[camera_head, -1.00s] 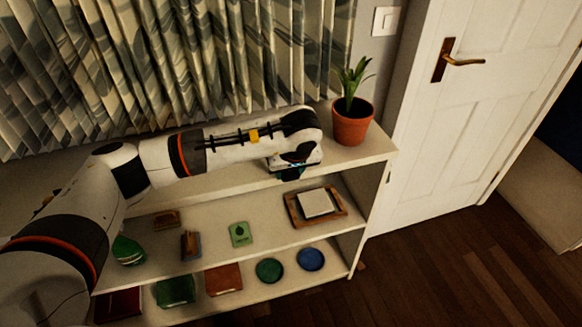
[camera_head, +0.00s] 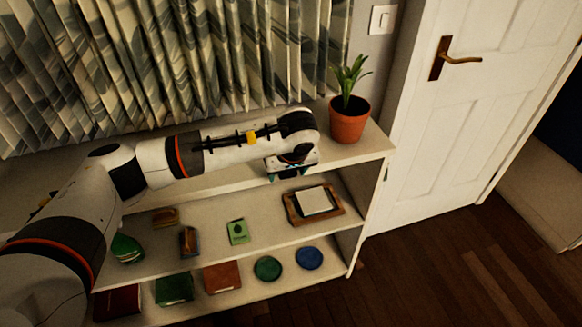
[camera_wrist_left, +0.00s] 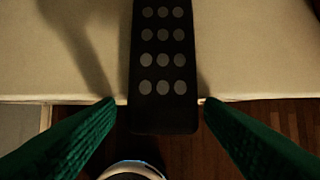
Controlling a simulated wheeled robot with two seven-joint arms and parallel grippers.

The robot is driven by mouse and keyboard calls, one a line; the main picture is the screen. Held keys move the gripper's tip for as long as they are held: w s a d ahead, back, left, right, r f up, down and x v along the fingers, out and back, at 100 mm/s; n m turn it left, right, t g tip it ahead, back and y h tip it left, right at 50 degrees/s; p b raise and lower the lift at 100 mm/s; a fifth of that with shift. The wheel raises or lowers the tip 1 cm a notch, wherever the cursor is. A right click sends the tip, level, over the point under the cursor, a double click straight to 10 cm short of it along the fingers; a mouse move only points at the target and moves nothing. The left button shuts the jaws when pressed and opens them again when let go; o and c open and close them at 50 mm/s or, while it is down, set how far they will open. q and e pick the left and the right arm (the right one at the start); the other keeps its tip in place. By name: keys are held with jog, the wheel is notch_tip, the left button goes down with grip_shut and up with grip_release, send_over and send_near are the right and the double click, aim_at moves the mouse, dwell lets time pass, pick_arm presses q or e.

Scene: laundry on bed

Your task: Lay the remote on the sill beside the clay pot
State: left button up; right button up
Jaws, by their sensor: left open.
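The black remote (camera_wrist_left: 163,75) with grey round buttons shows in the left wrist view. It appears to lie flat on the pale sill (camera_wrist_left: 240,50), its near end sticking out past the front edge. My left gripper (camera_wrist_left: 159,102) is open, with one green finger on each side of the remote and a gap to both. In the head view my left gripper (camera_head: 289,174) is at the sill's front edge, and the arm hides the remote. The clay pot (camera_head: 349,121) with a green plant stands upright on the sill, right of the gripper. My right gripper is not in view.
Below the sill, a shelf holds a wooden tray (camera_head: 339,214) with a white block, a green card (camera_head: 237,232) and a green bottle (camera_head: 127,249). Curtains (camera_head: 200,60) hang behind the sill. A white door (camera_head: 500,100) stands at the right.

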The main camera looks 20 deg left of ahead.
pick_arm(q)
jog(key=shift+s+a+f, duration=0.1)
jog(key=shift+s+f, duration=0.05)
jog(key=shift+f, duration=0.3)
jog(key=shift+w+r+p, duration=0.25)
jog(key=shift+r+p, duration=0.5)
jog(key=shift+r, duration=0.15)
jog(key=b+v, duration=0.1)
jog(key=v, duration=1)
jog(key=shift+r, duration=0.4)
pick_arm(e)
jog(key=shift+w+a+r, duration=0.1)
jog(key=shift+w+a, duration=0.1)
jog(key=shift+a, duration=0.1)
pick_arm(q)
jog(key=shift+f, duration=0.1)
